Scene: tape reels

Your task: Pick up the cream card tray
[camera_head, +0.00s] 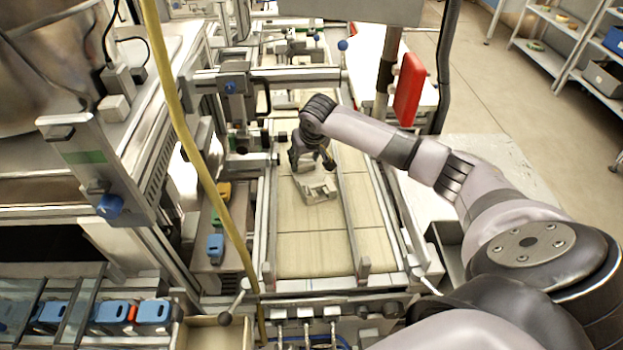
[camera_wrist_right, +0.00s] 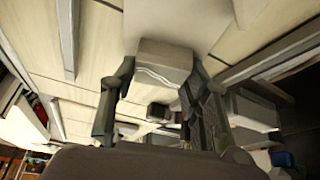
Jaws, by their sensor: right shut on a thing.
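The cream card tray (camera_head: 320,190) is over the pale belt (camera_head: 310,245), between its two metal rails. My right gripper (camera_head: 314,166) comes down on the tray's far side and is shut on it. In the right wrist view the tray (camera_wrist_right: 160,66) shows as a pale block with a wavy white mark, between the two dark fingers of my right gripper (camera_wrist_right: 160,80). I cannot tell whether the tray touches the belt. The fingers hide part of it. My left gripper is not in view.
Metal rails (camera_head: 350,215) run along both sides of the belt, and the near belt is clear. A yellow hose (camera_head: 185,120) hangs at the left. A red panel (camera_head: 409,88) stands to the right. Blue cartridges (camera_head: 152,311) lie at the lower left.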

